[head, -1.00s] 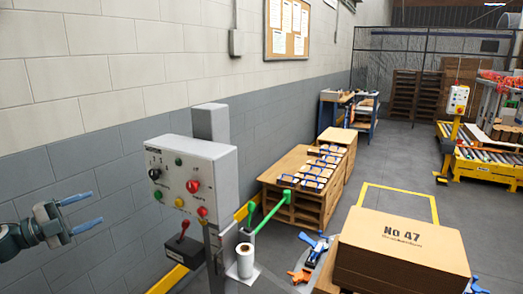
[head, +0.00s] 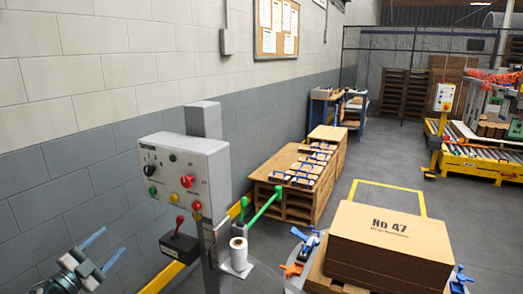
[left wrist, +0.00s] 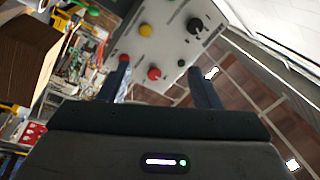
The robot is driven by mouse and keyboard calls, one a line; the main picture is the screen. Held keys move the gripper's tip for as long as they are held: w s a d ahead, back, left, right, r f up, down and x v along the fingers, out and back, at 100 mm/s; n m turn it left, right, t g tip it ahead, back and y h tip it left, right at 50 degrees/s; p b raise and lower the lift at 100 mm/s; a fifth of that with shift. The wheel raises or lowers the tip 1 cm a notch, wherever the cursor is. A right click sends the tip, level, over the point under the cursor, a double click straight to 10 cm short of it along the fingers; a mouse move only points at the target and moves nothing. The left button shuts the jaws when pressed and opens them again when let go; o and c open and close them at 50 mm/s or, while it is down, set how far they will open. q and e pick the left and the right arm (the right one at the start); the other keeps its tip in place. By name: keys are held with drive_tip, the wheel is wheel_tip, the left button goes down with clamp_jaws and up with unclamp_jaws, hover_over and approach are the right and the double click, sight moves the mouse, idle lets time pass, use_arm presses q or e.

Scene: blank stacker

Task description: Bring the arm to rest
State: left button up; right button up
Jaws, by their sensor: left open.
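My left gripper (head: 103,252) is at the lower left of the head view, left of and below the control box. Its two blue fingers are apart with nothing between them. In the left wrist view the fingers (left wrist: 160,82) stand apart, with the control box beyond them. The grey control box (head: 183,172) on its post carries a black knob, red, green and yellow buttons. No contact between gripper and box shows. My right gripper is not in view.
A lever box (head: 180,247) and a white roll (head: 238,252) sit low on the post. A stack of cardboard marked No 47 (head: 385,240) stands at the lower right. Wooden crates (head: 290,205) with blue-handled items stand by the wall. Grey floor is open behind them.

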use_arm(q)
drive_tip(key=s+d+f+n+g+y, duration=0.35)
drive_tip(key=s+f+n+y, duration=0.2)
drive_tip(key=f, duration=0.25)
drive_tip(key=s+d+f+n+g+y, duration=0.2)
drive_tip(key=s+d+f+n+y, duration=0.2)
drive_tip(key=s+f+n, duration=0.3)
drive_tip(key=s+d+f+n+g+h, duration=0.1)
drive_tip(key=s+d+f+g, duration=0.2)
drive_tip(key=s, duration=0.5)
drive_tip(key=s+d+f+g, duration=0.2)
drive_tip(key=s+d+g, duration=0.15)
drive_tip(key=s, duration=0.35)
drive_tip(key=s+d+f+n+g+h, duration=0.1)
drive_tip(key=s+d+f+g, duration=0.25)
drive_tip(key=s, duration=0.45)
wheel_tip(320, 180, down, 28)
drive_tip(key=a+f+g, duration=0.1)
drive_tip(key=a, duration=0.2)
drive_tip(key=s+f+g, duration=0.1)
drive_tip(key=s+f, duration=1.6)
drive_tip(key=f, duration=0.2)
drive_tip(key=shift+a+f, duration=0.3)
drive_tip(key=shift+a, duration=0.15)
